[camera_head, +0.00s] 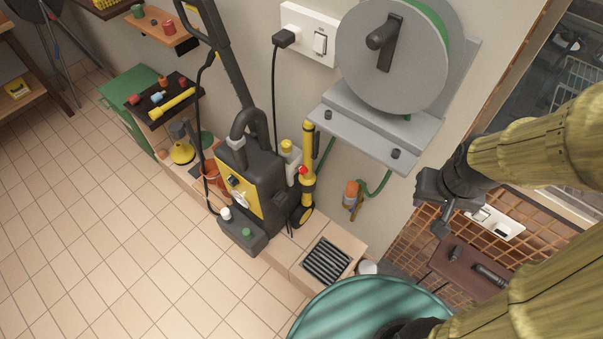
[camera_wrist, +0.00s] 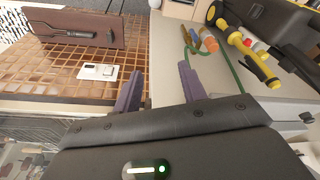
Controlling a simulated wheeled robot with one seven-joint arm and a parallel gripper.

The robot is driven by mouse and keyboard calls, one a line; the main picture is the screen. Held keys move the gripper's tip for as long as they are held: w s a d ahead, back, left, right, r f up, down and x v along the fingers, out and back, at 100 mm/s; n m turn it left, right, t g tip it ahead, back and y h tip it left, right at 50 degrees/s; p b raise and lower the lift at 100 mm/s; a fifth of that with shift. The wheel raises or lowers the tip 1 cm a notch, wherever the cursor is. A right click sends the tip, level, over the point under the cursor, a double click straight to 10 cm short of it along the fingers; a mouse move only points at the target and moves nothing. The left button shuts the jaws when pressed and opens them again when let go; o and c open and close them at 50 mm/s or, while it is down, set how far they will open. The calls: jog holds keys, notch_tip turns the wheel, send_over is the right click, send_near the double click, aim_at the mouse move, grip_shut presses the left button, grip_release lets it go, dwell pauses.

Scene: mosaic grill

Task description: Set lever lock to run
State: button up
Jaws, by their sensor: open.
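My gripper (camera_head: 436,208) is at the right of the head view, below and right of the grey hose reel (camera_head: 365,75). In the wrist view its two purple-grey fingers (camera_wrist: 160,88) are apart with nothing between them. No part is clearly recognisable as the lever lock. A yellow and black upright tool with a red knob (camera_head: 307,172) stands by the wall beside the yellow and black machine (camera_head: 262,190). It also shows at the upper right of the wrist view (camera_wrist: 243,48). An orange hose nozzle (camera_head: 351,188) hangs between this tool and my gripper, touching neither.
The wall socket (camera_head: 309,35) holds a black plug. A teal round surface (camera_head: 370,308) is at the bottom. A brown panel with black tools (camera_head: 470,268) and an orange lattice with a white switch plate (camera_wrist: 97,72) lie near my gripper. The tiled floor at left is mostly clear.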

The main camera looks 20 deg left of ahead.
jog(key=shift+o, duration=0.3)
jog(key=s+b+x, duration=0.2)
jog(key=b+x, duration=0.7)
jog(key=s+f+b+x, duration=0.1)
jog(key=s+b+x, duration=0.1)
jog(key=b+x, duration=0.6)
jog(key=shift+w+a+f+b, duration=0.3)
jog(key=shift+w+a+b, duration=0.1)
jog(key=shift+b, duration=0.15)
jog(key=w+a+f+m+t+y+b, duration=0.1)
jog(key=w+a+f+b, duration=0.35)
jog(key=f+b, duration=0.4)
jog(key=w+a+f+m+t, duration=0.1)
jog(key=w+a+m+t, duration=0.15)
jog(key=a, duration=0.65)
jog(key=w+a+f+m+t, duration=0.2)
jog(key=a+t, duration=0.1)
jog(key=a, duration=0.5)
jog(key=s+a+r+m+t, duration=0.1)
jog(key=s+a+m+t, duration=0.3)
jog(key=a, duration=0.7)
jog(key=s+t, duration=0.2)
jog(key=s, duration=0.1)
jog(key=shift+h, duration=0.4)
jog(key=shift+a+r+m, duration=0.1)
jog(key=shift+m, duration=0.15)
